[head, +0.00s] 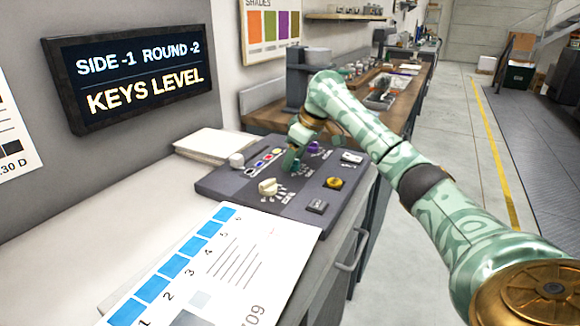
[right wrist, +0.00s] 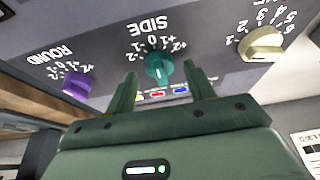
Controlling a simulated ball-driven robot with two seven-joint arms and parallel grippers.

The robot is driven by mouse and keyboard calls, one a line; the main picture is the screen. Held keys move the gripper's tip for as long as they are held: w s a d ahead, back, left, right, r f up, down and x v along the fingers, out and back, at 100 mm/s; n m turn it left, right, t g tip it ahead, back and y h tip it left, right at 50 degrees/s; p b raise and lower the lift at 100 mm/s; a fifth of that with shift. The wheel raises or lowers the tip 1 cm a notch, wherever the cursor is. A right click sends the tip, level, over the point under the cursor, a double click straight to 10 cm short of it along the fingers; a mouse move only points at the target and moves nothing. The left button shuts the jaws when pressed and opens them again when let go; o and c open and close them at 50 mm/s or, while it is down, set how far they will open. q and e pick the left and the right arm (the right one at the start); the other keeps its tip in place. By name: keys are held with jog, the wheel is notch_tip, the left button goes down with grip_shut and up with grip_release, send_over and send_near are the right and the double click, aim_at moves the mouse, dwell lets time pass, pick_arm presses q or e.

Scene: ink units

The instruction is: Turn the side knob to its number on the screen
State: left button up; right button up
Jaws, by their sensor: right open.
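The screen (head: 130,72) on the wall reads "SIDE -1 ROUND -2" and "KEYS LEVEL". The teal side knob (right wrist: 158,68) is on the dark panel (head: 225,183), with a number scale around it; I cannot tell for sure which number it points at. My right gripper (head: 301,135) is over the panel at this knob. In the right wrist view its two green fingers (right wrist: 161,84) are open, one on each side of the knob, with gaps between. My left gripper is not in view.
A purple round knob (right wrist: 75,84) and a cream knob (right wrist: 262,44) flank the side knob. A yellow button (head: 334,183) and small switches share the panel. A printed sheet (head: 235,262) lies in front. A cluttered bench (head: 262,116) stands behind.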

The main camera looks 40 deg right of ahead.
jog(key=shift+w+f, duration=0.15)
jog(key=shift+f, duration=0.15)
jog(key=shift+r, duration=0.15)
jog(key=c, duration=1)
jog(key=shift+p, duration=0.45)
